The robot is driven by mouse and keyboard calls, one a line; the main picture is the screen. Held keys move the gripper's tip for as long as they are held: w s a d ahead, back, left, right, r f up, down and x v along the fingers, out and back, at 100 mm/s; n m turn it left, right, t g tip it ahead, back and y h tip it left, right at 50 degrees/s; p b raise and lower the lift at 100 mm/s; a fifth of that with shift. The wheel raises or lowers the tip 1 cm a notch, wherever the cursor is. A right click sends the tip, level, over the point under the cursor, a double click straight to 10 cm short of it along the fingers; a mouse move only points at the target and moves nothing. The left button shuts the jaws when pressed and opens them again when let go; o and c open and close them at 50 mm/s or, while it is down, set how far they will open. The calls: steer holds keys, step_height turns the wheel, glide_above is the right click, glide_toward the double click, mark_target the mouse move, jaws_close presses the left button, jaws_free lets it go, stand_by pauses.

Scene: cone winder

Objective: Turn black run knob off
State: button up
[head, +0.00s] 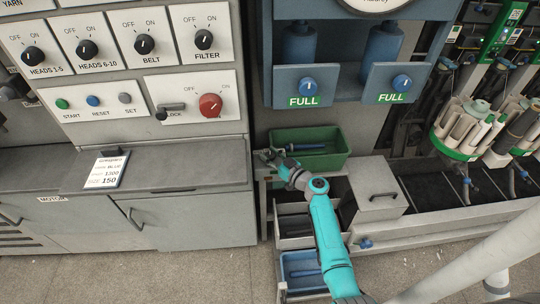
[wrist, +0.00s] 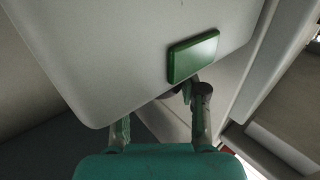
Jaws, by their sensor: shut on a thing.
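My gripper (head: 270,156) is low at the left edge of the green bin, beside the grey cabinet's right side. In the wrist view its fingers (wrist: 160,118) reach up to a pale grey panel (wrist: 110,50) with a green rectangle (wrist: 193,56) on it. The gripper is shut on a small dark thing (wrist: 172,94), mostly hidden behind the panel edge and a finger. I cannot tell whether this is the black run knob. No knob labelled run is readable. Black knobs for heads 1-5 (head: 33,56), heads 6-10 (head: 87,49), belt (head: 145,44) and filter (head: 204,39) are on the upper panel.
A red knob (head: 211,105) sits beside a lock lever (head: 172,107). A green bin (head: 337,162) stands close to my gripper, with a blue bin (head: 300,272) below. The floor (head: 170,278) in front is clear.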

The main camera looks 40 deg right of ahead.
steer(key=shift+n+y, duration=0.5)
steer(key=shift+y, duration=0.3)
steer(key=o, duration=1.1)
steer(key=s, duration=0.4)
steer(key=s+d, duration=0.1)
steer(key=s, duration=0.3)
steer(key=s+d, duration=0.1)
steer(key=s, duration=0.2)
steer(key=shift+s+d, duration=0.15)
steer(key=shift+s, duration=0.25)
